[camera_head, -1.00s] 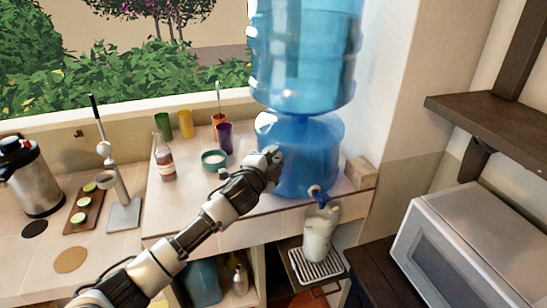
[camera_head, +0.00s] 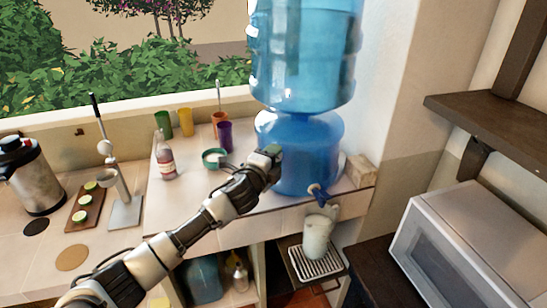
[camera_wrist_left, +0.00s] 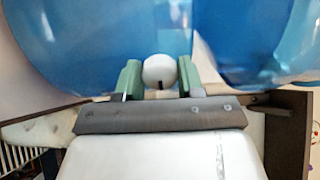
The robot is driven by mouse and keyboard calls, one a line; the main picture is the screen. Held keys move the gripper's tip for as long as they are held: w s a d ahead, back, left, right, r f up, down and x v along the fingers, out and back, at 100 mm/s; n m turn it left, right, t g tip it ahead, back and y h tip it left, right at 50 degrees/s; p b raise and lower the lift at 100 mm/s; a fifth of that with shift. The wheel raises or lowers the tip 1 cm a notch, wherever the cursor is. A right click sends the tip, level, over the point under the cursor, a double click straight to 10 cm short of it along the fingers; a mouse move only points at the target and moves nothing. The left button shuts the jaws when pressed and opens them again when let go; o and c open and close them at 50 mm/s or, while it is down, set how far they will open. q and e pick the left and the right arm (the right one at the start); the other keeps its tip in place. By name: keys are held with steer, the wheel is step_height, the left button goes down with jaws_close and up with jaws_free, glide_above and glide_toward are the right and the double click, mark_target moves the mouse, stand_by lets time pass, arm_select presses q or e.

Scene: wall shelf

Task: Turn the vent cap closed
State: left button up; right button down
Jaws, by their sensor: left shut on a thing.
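The blue water dispenser base (camera_head: 312,160) stands on the counter, with a large blue bottle (camera_head: 305,50) upside down on it. In the left wrist view, the small round white vent cap (camera_wrist_left: 159,71) sits between the two green fingers, against the blue dispenser wall (camera_wrist_left: 100,35). My left gripper (camera_head: 272,152) is shut on the cap; it also shows in the left wrist view (camera_wrist_left: 158,80). In the head view the gripper hides the cap. A dark mark shows on the cap's lower side. My right gripper is not in view.
A blue tap (camera_head: 319,193) sits low on the dispenser, above a white pitcher (camera_head: 317,238) on a drip tray (camera_head: 318,263). A bottle (camera_head: 166,160), a green bowl (camera_head: 214,158) and several cups stand left of the gripper. A dark shelf (camera_head: 490,130) is at right.

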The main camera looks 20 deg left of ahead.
arm_select(q)
steer(key=o, duration=0.9)
steer(key=shift+o, duration=0.2)
steer(key=s+a+b, duration=0.2)
steer(key=s+b, duration=0.1)
steer(key=s, duration=0.7)
steer(key=shift+s, duration=0.3)
